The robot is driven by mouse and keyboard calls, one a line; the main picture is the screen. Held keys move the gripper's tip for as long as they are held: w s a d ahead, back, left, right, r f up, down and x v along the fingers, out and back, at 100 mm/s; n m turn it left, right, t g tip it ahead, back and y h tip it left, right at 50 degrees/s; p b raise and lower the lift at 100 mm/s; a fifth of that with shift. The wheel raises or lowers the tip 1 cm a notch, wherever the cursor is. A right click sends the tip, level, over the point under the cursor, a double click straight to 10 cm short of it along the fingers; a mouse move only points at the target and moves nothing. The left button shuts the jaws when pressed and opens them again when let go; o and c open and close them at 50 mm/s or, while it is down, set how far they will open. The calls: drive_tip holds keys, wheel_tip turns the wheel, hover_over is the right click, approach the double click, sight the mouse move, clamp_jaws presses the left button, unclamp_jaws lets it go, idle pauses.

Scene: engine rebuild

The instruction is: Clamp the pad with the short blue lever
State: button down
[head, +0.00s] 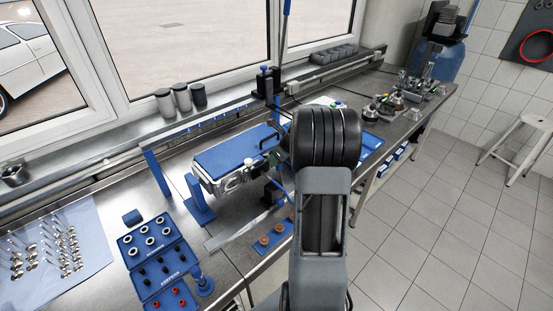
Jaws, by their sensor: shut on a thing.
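A flat blue pad (235,148) lies along the bench, with a silvery metal part (236,179) showing at its near edge. A short blue lever (279,184) slants beside dark clamp parts, just left of my arm. A much longer blue lever (286,30) stands nearly upright in front of the window. My black wrist (325,136) and grey arm link cover the area right of the pad. My gripper is hidden behind them, so its hold cannot be seen. Whether the clamp bears on the pad cannot be told.
A blue case (156,262) with rings and plugs lies at the front left. Several valves lie on a light blue cloth (88,238). Blue posts (199,203) stand beside the pad. Grey cylinders (182,98) stand on the sill.

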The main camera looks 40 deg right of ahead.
drive_tip(key=c, duration=1)
unclamp_jaws()
drive_tip(key=shift+o, duration=0.2)
drive_tip(key=b+v, duration=0.2)
drive_tip(key=v, duration=1.1)
drive_tip(key=shift+s+r, duration=0.15)
drive_tip(key=shift+r, duration=0.25)
drive_tip(key=shift+d, duration=0.1)
